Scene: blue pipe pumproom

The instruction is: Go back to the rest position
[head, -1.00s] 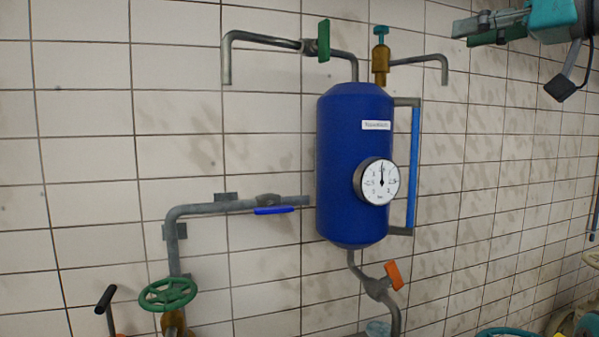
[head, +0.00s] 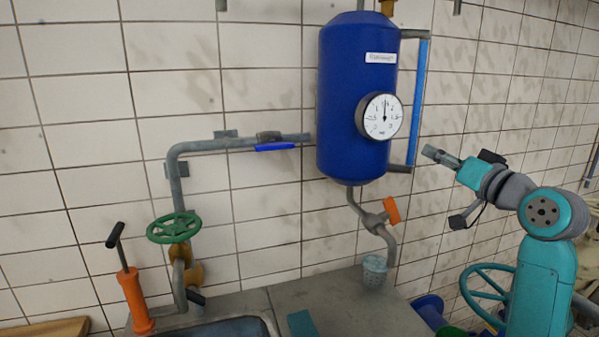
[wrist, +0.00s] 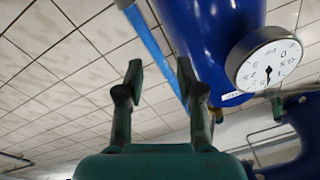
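My gripper (head: 440,156) is at the right of the head view, at the end of my teal arm. It points left, toward the lower right side of the blue tank (head: 345,100), and looks apart from it. In the wrist view my gripper (wrist: 160,75) shows two dark fingers spread apart, with nothing held between them. The tank (wrist: 215,35) and its round white gauge (wrist: 268,63) fill the upper right of that view. The blue sight tube (head: 417,100) stands on the tank's right side.
An orange-handled valve (head: 391,209) sits under the tank, above a cup (head: 375,270) on the grey counter (head: 320,300). At left are a blue-handled pipe valve (head: 275,147), a green handwheel (head: 174,228) and an orange pump (head: 134,300). A teal wheel (head: 480,290) stands beside my arm.

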